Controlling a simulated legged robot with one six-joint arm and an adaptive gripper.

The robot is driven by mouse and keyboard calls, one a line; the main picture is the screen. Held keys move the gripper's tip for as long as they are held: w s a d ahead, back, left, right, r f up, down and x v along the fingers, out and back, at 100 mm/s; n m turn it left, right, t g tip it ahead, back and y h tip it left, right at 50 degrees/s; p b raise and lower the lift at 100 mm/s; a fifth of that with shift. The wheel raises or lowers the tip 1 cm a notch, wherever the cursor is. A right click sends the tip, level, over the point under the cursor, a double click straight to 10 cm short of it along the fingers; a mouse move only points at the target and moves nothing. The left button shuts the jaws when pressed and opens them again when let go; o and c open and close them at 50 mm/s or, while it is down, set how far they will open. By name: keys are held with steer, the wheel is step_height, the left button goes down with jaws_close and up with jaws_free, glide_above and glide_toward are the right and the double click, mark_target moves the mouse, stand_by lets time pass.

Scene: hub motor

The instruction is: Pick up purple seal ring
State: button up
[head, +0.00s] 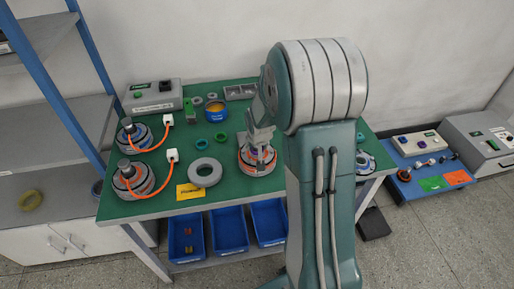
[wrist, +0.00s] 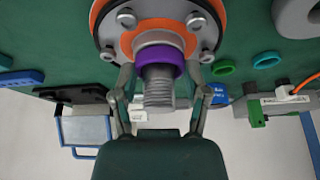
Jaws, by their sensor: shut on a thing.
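The purple seal ring (wrist: 160,57) sits around the threaded shaft (wrist: 160,88) of a hub motor (wrist: 188,22) in the wrist view. The motor has an orange rim and a grey flange with bolts. My gripper (wrist: 161,70) reaches in with one finger on each side of the shaft, and its tips close on the ring at its sides. In the head view my gripper (head: 262,148) is down over the hub motor (head: 247,163) near the right part of the green table. The ring is too hidden to make out there.
Two other hub motors (head: 133,183) with orange cables stand at the left of the green table (head: 235,200). A grey ring (head: 205,172), a yellow sign (head: 189,191), green rings (head: 220,138) and a blue tub (head: 216,112) lie near. Blue bins (head: 229,230) are below.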

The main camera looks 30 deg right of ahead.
step_height(320, 180, up, 9)
steer(key=shift+r, duration=0.1)
steer(key=shift+f, duration=1.7)
steer(key=shift+s+f, duration=0.1)
steer(key=shift+f, duration=1)
steer(key=shift+f, duration=0.1)
steer(key=shift+f, duration=0.8)
steer(key=shift+f, duration=0.7)
